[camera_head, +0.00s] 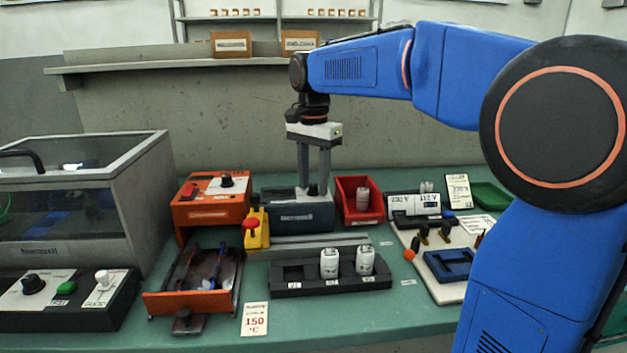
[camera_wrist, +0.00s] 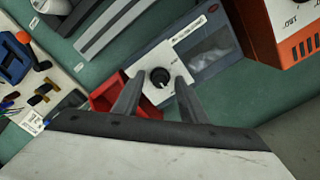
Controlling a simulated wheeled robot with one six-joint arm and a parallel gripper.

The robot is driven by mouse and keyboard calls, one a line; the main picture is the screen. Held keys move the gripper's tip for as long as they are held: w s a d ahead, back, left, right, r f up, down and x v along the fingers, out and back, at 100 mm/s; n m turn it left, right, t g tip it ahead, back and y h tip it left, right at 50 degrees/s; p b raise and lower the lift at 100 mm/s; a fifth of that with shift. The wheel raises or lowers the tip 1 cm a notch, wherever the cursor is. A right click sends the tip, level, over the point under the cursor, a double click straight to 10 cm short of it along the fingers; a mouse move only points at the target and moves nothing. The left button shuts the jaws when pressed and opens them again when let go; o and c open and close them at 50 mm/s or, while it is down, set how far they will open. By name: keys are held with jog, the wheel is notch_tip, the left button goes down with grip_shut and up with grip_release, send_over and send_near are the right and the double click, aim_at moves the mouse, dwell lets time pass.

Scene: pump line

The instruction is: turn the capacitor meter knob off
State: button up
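A dark blue-grey instrument box (camera_head: 295,216) with a white top plate stands mid-table, with a black round knob (camera_head: 313,189) on it. I take it for the capacitor meter; its label is too small to read. My gripper (camera_head: 314,187) points straight down over this box. In the wrist view the knob (camera_wrist: 160,77) sits between the fingertips of my gripper (camera_wrist: 159,80), with visible gaps on both sides. The fingers are apart and hold nothing. Their exact height above the plate is hard to tell.
An orange box (camera_head: 211,206) with a knob stands left, a red bin (camera_head: 350,216) close right. A yellow block with a red button (camera_head: 251,225) is in front left. A black holder (camera_head: 305,282) with white cylinders lies in front. A display unit (camera_head: 415,206) stands further right.

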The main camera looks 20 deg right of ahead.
grip_shut()
jog(key=n, duration=0.4)
jog(key=shift+n, duration=0.4)
jog(key=n, duration=0.4)
jog(key=shift+n, duration=0.3)
jog(key=n, duration=0.4)
jog(key=shift+n, duration=2.2)
